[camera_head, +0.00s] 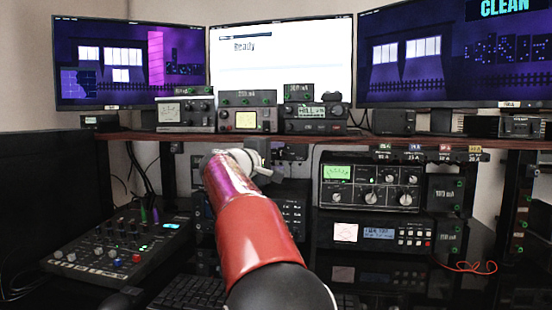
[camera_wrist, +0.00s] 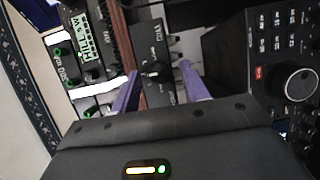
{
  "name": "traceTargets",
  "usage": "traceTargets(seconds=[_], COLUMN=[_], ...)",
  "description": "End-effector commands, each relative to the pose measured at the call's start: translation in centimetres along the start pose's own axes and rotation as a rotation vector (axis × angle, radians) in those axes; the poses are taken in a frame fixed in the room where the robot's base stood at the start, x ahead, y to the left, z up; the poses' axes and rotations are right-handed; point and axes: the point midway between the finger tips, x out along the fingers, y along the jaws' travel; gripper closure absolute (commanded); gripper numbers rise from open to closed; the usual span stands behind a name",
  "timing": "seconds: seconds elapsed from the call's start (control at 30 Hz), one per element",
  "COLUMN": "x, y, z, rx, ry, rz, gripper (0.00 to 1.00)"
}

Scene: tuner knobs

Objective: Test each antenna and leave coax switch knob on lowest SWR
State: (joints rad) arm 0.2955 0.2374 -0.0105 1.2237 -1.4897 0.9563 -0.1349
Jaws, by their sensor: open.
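In the wrist view a small dark coax switch box (camera_wrist: 158,92) with a knob (camera_wrist: 156,69) lies between the two purple fingers of my gripper (camera_wrist: 159,70). The fingers are spread apart, one on each side of the knob, with gaps to it. I cannot tell how deep they reach or the knob's exact setting. In the head view my gripper (camera_head: 258,150) is at the shelf's underside, and my arm hides much around it. A tuner (camera_head: 332,199) with a lit green meter (camera_head: 345,172) and several knobs stands to the right; its needle is too small to read.
The wooden shelf (camera_head: 130,136) runs just above my gripper, with several radios on it. A mixer (camera_head: 120,250) stands at left, and a keyboard (camera_head: 185,292) lies in front. A radio with a large dial (camera_wrist: 293,82) is close on the right in the wrist view.

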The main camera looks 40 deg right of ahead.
Motion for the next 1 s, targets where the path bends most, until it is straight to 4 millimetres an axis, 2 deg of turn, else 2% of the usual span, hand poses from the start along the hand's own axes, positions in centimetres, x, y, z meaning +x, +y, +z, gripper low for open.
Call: traceTargets(seconds=[0.17, 0.6, 0.97, 1.0], x=[-0.6, -7.1, -7.8, -7.8], y=[0.0, -0.1, 0.0, 0.0], z=[-0.1, -0.1, 0.0, 0.0], rx=[0.001, 0.0, 0.0, 0.0], ry=[0.002, 0.002, 0.0, 0.0], rz=[0.001, 0.001, 0.0, 0.0], gripper=[0.55, 0.55, 0.55, 0.59])
